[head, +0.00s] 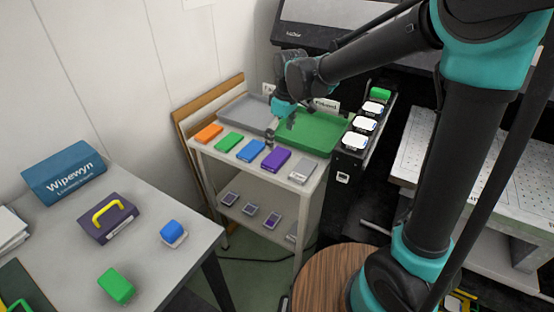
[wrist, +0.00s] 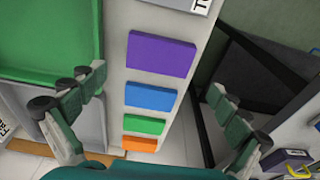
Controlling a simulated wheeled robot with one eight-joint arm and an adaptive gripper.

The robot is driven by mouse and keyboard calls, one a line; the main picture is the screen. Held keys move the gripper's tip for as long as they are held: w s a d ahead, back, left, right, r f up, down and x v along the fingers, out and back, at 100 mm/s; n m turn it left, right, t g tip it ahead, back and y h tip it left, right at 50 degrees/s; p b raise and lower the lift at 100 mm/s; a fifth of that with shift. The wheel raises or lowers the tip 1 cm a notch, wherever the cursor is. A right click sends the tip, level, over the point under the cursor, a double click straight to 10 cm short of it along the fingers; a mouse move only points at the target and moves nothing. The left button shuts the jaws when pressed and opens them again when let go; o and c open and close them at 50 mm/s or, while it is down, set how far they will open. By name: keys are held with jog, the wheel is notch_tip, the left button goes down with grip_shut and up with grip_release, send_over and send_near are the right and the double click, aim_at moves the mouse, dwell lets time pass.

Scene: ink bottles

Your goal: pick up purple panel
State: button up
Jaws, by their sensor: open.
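The purple panel (head: 276,160) lies flat near the front edge of the shelf top (head: 225,160), between a blue panel (head: 251,150) and a grey one (head: 302,171). In the wrist view the purple panel (wrist: 160,55) is the largest panel, in the upper middle, beyond the fingertips. My gripper (head: 270,138) hangs above the shelf top close to the blue and purple panels. In the wrist view my gripper (wrist: 155,92) is open and empty, with the row of panels showing between its fingers.
Orange (head: 209,132) and green (head: 229,141) panels lie left of the blue one. A grey tray (head: 243,112) and a green tray (head: 312,133) stand behind the row. White-topped bottles (head: 364,124) stand at right. A table (head: 190,238) with boxes is front left.

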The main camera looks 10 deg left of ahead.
aim_at(276, 156)
jog(key=shift+w+a+f, duration=0.1)
jog(key=shift+a+f, duration=0.1)
jog(key=shift+f, duration=1.1)
jog(key=shift+a+f, duration=0.2)
jog(key=shift+f, duration=1.15)
jog(key=shift+w+a+f, duration=0.1)
jog(key=shift+a+f, duration=0.1)
jog(key=shift+f, duration=1.1)
jog(key=c, duration=0.8)
jog(key=shift+r, duration=0.1)
jog(key=shift+c, duration=0.2)
